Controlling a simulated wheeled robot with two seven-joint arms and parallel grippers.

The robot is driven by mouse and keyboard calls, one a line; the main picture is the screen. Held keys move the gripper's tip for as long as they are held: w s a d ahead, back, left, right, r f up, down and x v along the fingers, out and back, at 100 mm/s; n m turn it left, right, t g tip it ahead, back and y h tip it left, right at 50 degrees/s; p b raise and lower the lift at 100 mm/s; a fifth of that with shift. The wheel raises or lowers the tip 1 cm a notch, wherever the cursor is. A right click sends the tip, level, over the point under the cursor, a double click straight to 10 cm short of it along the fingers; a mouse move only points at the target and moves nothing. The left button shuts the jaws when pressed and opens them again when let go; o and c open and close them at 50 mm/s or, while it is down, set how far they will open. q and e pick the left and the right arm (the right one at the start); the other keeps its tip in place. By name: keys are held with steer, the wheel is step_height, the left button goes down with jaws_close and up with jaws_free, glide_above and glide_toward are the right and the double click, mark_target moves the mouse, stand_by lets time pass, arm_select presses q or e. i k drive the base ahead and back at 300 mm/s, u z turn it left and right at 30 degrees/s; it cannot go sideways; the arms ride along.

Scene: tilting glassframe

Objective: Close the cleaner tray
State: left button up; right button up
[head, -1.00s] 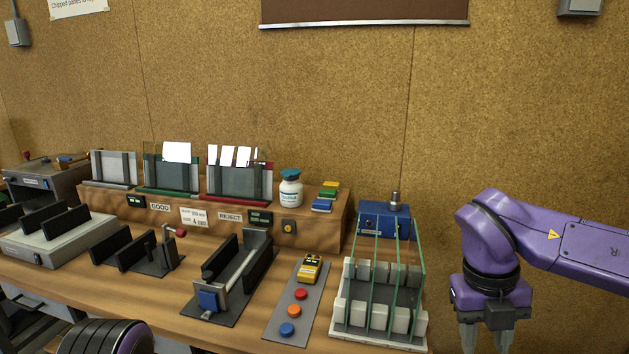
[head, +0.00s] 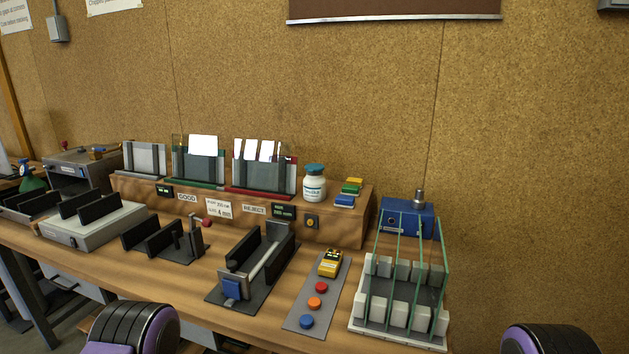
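At the far left edge of the head view, a green spray bottle (head: 31,178) with a blue top stands by a dark low tray (head: 27,205). A grey box-shaped unit (head: 88,172) with an open front stands just right of it. I cannot tell for sure which part is the cleaner tray or how far open it is. Only rounded black and purple parts of my arms show at the bottom left and bottom right. Both of my grippers are out of view.
A light grey unit with black plates (head: 95,223), a dark clamp fixture (head: 252,265), a button panel (head: 318,290) and a white rack with glass panes (head: 400,320) line the wooden bench. Slotted racks and a white jar (head: 314,185) stand on the raised wooden shelf.

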mark_target(29, 206)
steer(key=u, duration=2.15)
steer(key=i, duration=0.55)
steer(key=u, duration=0.65)
steer(key=i, duration=3.15)
steer(key=z, duration=1.65)
steer(key=i, duration=0.9)
steer(key=z, duration=0.95)
